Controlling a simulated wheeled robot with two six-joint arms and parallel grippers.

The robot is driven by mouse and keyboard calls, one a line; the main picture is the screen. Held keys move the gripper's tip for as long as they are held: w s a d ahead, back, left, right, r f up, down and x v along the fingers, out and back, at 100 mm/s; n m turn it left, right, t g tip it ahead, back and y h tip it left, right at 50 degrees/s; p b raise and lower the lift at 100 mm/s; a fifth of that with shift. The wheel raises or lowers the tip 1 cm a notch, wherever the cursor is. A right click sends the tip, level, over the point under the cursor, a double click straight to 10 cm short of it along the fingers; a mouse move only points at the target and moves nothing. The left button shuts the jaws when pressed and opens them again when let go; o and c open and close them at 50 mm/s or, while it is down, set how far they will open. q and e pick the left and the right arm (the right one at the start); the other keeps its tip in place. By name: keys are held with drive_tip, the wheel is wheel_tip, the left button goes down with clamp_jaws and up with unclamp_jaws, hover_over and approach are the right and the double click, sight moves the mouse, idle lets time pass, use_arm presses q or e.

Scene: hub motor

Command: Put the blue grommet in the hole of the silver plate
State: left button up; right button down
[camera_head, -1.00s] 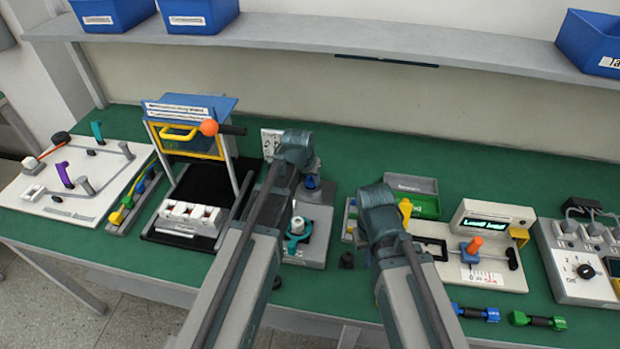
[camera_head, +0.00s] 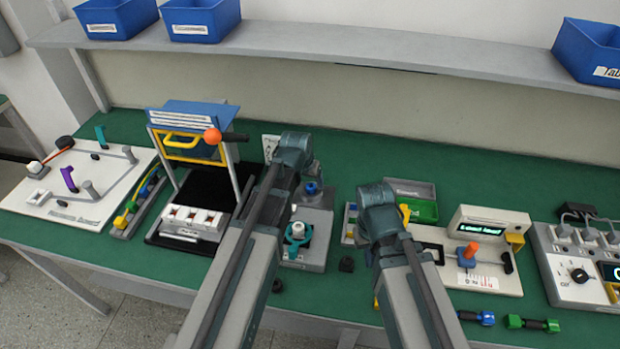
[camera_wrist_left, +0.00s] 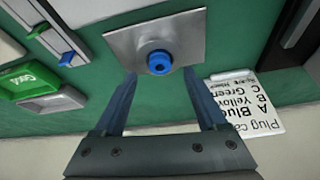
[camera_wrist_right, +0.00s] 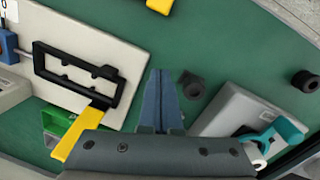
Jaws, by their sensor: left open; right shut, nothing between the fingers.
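The silver plate (camera_wrist_left: 120,42) shows at the top of the left wrist view. The blue grommet (camera_wrist_left: 158,62) sits at the plate's hole, upright as far as I can see; its seating depth I cannot tell. In the head view the blue grommet (camera_head: 312,187) shows just right of my left wrist. My left gripper (camera_wrist_left: 160,77) is open, its fingertips on either side of the grommet, apart from it in the picture. My right gripper (camera_wrist_right: 161,72) is shut and empty above the green table. Both grippers' fingers are hidden behind my wrists in the head view.
A grey fixture with a teal ring part (camera_head: 297,236) stands before the plate. A printed plug-cap card (camera_wrist_left: 245,103) lies beside it. Small black parts (camera_head: 347,264) lie nearby. A white panel with a display (camera_head: 487,224) stands right.

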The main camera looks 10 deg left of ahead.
use_arm(q)
drive_tip(key=p+v, duration=0.8)
drive_tip(key=v, duration=0.2)
drive_tip(key=shift+r+p, duration=0.2)
drive_tip(key=shift+p, duration=0.1)
drive_tip(key=shift+s+a, duration=0.1)
